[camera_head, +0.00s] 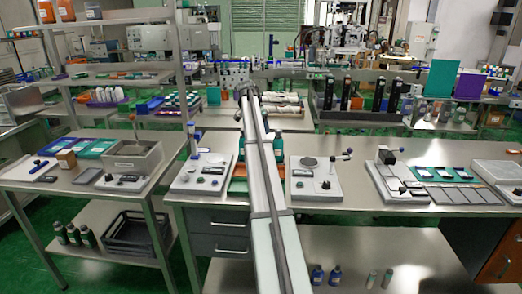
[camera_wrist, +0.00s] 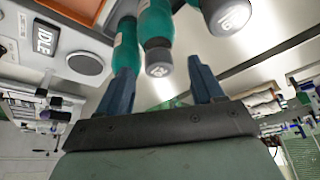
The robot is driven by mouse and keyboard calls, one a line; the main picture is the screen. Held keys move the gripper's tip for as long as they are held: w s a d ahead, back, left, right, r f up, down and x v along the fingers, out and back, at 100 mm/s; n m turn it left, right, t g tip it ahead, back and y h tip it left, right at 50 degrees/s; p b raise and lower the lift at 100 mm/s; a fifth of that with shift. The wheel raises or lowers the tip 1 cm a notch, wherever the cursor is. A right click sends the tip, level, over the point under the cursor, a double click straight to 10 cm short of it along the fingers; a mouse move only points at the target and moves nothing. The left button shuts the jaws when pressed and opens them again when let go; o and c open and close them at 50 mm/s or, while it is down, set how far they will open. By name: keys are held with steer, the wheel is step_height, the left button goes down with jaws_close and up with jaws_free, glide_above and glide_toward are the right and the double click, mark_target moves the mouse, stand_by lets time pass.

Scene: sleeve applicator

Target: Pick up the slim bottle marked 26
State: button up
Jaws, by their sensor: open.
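In the wrist view several teal bottles with grey caps hang in from the top edge. The middle bottle (camera_wrist: 155,28) has its cap between the fingertips of my gripper (camera_wrist: 158,70), which is open. A bottle on the left (camera_wrist: 125,45) is partly behind the left finger. A bottle on the right (camera_wrist: 226,14) shows a marked cap outside the right finger. The cap markings are too blurred for me to tell which is 26. In the head view green bottles (camera_head: 278,145) show beside my arm, which hides part of the group and my gripper.
An orange tray (camera_head: 238,185) lies under the bottles. A device with a round pad (camera_head: 305,162) stands to its right, another device (camera_head: 203,172) to its left.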

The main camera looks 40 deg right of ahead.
steer(key=shift+x, duration=1.35)
steer(key=shift+a, duration=0.1)
jaws_close()
